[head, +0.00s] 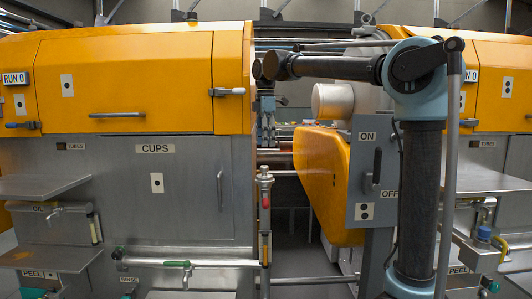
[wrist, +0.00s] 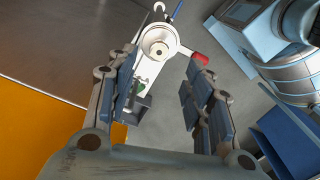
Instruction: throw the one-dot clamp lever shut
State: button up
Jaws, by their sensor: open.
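I cannot tell for sure which is the clamp lever. My gripper (head: 267,108) hangs small and unclear in the gap right of the hood. In the wrist view my gripper (wrist: 165,105) is open, its padded fingers apart. Past them shows a pale metal fitting (wrist: 158,46) with a round boss and red end; it does not look gripped.
The orange hood (head: 150,75) and the grey CUPS panel (head: 190,200) stand left of the gap. A thin post (head: 265,225) with a red part rises in the gap. Right of it are an orange housing (head: 322,175) and an ON/OFF box (head: 364,205). A two-dot machine (head: 500,90) stands at far right.

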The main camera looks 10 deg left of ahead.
aim_at(265, 205)
jog(key=k, duration=1)
